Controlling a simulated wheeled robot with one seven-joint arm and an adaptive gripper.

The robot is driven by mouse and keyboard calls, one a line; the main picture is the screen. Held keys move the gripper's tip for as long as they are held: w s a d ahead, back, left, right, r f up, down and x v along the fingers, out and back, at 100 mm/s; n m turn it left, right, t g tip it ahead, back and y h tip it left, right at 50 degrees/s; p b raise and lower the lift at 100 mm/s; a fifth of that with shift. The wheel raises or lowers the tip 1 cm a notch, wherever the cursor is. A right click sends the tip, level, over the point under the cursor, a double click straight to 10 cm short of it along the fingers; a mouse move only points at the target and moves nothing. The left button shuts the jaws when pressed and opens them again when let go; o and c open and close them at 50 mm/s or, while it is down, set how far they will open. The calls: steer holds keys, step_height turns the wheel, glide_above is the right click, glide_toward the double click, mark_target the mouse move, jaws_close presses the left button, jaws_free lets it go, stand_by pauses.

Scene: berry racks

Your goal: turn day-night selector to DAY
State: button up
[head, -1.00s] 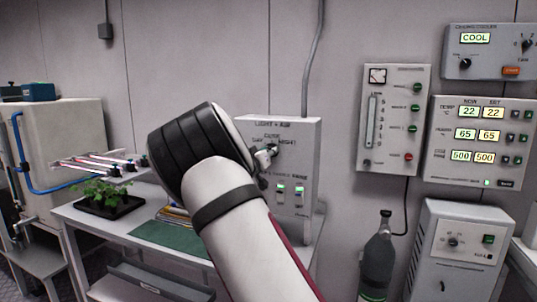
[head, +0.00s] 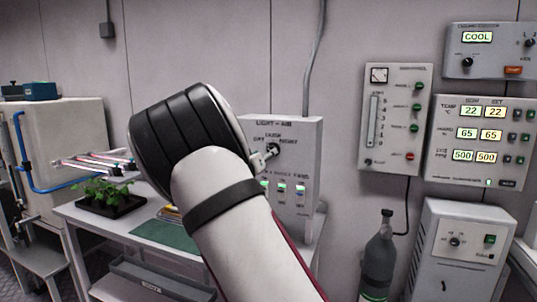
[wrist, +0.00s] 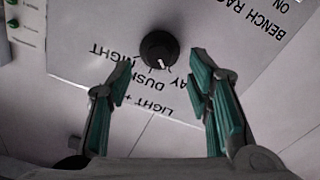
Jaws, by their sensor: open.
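The day-night selector (wrist: 158,47) is a round black knob with a white pointer mark on the grey light control box (head: 308,150). In the wrist view the panel appears upside down, with NIGHT at left, DUSK in the middle and DAY partly hidden at right. The pointer mark faces down the picture, toward DUSK or slightly to its DAY side; I cannot tell exactly. The knob also shows in the head view (head: 273,148). My gripper (wrist: 160,75) is open and empty, its green-padded fingers on either side below the knob, apart from it.
The box stands on a white bench with a green mat (head: 170,235) and a potted plant (head: 105,196) in a black tray. Lit switches sit below the selector. A grey gas bottle (head: 379,258) and wall panels (head: 480,143) are to the right.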

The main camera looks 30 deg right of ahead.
steer(key=v, duration=0.7)
steer(key=shift+a, duration=0.15)
steer(key=shift+s, duration=0.1)
steer(key=s+a+n+y, duration=0.4)
steer(key=s+a+y, duration=1.1)
steer(key=a+y, duration=0.1)
steer(key=s+a+f+n+g, duration=0.1)
steer(key=s+f+g, duration=0.2)
steer(key=s, duration=1)
steer(key=s+f+n+g+h, duration=0.1)
steer(key=s+f+g, duration=0.2)
steer(key=s, duration=1.1)
steer(key=shift+s+a+f+h, duration=0.2)
steer(key=shift+a+f+h, duration=0.1)
steer(key=shift+a, duration=0.1)
